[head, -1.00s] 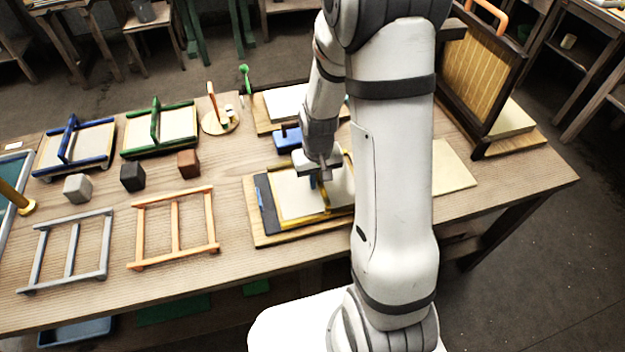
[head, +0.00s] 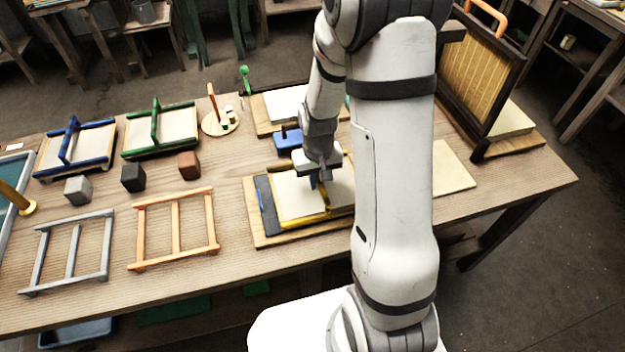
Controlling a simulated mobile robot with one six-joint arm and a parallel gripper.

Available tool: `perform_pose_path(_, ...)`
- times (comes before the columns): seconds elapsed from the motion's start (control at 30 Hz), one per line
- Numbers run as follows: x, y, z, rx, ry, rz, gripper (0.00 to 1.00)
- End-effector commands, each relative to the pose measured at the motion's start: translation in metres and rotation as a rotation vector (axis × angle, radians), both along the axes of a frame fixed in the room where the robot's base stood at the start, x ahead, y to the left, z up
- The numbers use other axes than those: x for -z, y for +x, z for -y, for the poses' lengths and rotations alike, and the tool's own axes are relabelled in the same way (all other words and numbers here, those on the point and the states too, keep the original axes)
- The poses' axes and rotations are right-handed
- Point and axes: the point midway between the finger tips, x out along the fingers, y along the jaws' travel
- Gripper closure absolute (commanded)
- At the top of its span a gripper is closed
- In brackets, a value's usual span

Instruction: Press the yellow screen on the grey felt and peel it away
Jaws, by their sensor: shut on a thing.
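The yellow screen (head: 325,196) shows as a yellow bar under my gripper, with more yellow along the near edge of a pale sheet (head: 292,200). It is over a wooden board (head: 262,238) at the table's near middle. My gripper (head: 321,184) points down there and is shut on the yellow screen's bar. My arm hides the right part of the screen and board. A dark blue-grey strip (head: 266,205) lies along the board's left side. I cannot make out the grey felt for certain, nor whether the screen touches what is below.
Blue (head: 72,145) and green (head: 160,130) framed screens lie at the left, with small blocks (head: 133,177) before them. Grey (head: 70,250) and orange (head: 172,230) frames lie nearer. A dark upright mould (head: 483,75) stands at the right. A blue block (head: 288,140) sits just behind.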

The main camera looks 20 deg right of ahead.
Motion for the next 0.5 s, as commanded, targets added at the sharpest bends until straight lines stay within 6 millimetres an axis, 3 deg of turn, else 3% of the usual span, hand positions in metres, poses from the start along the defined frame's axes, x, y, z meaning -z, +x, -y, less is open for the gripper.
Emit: perform_pose_path(0.5,-0.017,0.001,0.000,0.000,0.000,0.002,1.00)
